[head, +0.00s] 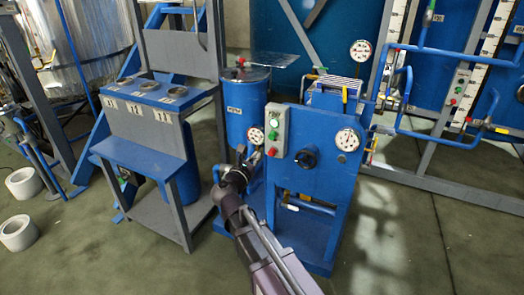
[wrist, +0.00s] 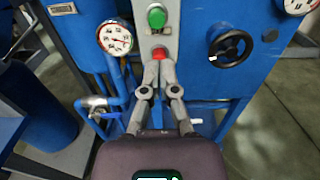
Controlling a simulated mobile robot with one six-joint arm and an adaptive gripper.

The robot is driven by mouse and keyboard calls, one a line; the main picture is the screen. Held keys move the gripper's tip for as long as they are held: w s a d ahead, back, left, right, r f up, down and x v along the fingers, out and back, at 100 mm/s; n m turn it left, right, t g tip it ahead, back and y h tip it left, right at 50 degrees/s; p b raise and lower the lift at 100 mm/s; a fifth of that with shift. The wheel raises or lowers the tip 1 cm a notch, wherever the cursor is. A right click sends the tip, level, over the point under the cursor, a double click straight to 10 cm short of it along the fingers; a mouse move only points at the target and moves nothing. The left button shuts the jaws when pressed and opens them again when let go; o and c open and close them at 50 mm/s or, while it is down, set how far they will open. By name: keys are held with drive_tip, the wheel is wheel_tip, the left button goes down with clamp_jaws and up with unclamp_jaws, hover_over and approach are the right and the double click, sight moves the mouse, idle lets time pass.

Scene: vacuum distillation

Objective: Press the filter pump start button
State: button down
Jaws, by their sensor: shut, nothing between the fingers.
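A light grey control box (head: 282,116) is mounted upright on the front of the blue pump unit (head: 318,180). In the wrist view the box carries a round green button (wrist: 157,16) with a red button (wrist: 160,53) below it. No button label is readable. My gripper (wrist: 159,66) is shut and empty, its fingertips together at the lower edge of the red button and partly covering it. Whether they touch it cannot be told. In the head view my gripper (head: 256,157) is at the lower left of the box.
A pressure gauge (wrist: 116,38) with blue pipes is left of the box, and a black handwheel (wrist: 230,46) is to its right. A blue stand (head: 137,158) is at the left. Open floor (head: 400,240) lies at the right front.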

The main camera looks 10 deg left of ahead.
drive_tip(key=shift+v, duration=0.9)
drive_tip(key=s+d+f+m+g+h, duration=0.1)
drive_tip(key=s+d+f+m+g, duration=0.1)
drive_tip(key=d+f+m+g, duration=0.5)
drive_tip(key=s+d+f+m+g+h, duration=0.15)
drive_tip(key=d+f+m, duration=0.25)
drive_tip(key=d+m, duration=0.6)
drive_tip(key=s+d+f+m+g+y, duration=0.9)
drive_tip(key=s+m, duration=0.3)
drive_tip(key=m, duration=0.3)
wheel_tip(320, 180, up, 31)
drive_tip(key=d+p, duration=0.1)
drive_tip(key=p, duration=2.8)
drive_tip(key=shift+p, duration=0.4)
